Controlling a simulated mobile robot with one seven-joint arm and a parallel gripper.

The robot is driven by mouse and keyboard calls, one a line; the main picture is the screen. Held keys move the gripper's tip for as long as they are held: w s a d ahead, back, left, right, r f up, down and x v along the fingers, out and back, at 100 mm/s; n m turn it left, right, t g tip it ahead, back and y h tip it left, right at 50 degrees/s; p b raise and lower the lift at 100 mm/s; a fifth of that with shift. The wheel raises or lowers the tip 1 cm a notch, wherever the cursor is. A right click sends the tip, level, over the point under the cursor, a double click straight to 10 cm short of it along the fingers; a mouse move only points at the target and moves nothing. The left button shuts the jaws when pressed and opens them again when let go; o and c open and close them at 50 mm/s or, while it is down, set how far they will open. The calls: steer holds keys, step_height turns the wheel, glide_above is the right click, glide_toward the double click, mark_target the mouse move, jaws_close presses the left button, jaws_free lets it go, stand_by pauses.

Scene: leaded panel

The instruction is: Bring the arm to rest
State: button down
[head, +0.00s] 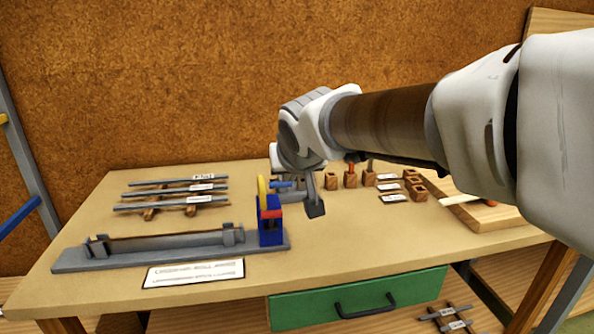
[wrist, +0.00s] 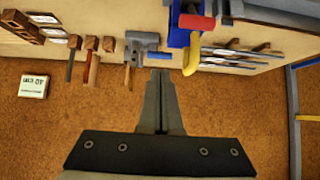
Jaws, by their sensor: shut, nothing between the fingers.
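My gripper (head: 315,207) hangs at the end of my arm above the workbench, near its middle. Its fingers are shut together with nothing between them, as the wrist view also shows (wrist: 160,80). In the head view my arm comes in from the right and crosses over the bench. The fingertips show just right of a blue device with red and yellow parts (head: 271,228). Whether they touch anything on the bench cannot be told.
The workbench (head: 340,262) holds a rack of grey bars (head: 170,194) and a long grey fixture (head: 165,250) at left. Small wooden holders (head: 350,180) and a wooden board (head: 485,217) are at right. A green drawer (head: 360,299) is below. The front middle is clear.

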steer(key=s+d+f+m+g+h, duration=0.15)
steer(key=s+d+f, duration=0.25)
steer(key=s+d, duration=0.6)
steer(key=s+d+f+m+g, duration=0.15)
steer(key=s+d+f, duration=0.4)
steer(key=s, duration=0.85)
step_height(320, 180, up, 20)
steer(key=g+p, duration=0.1)
steer(key=p, duration=1.9)
steer(key=shift+d+r+n, duration=0.15)
steer(key=shift+r+n, duration=0.1)
steer(key=shift+n, duration=0.15)
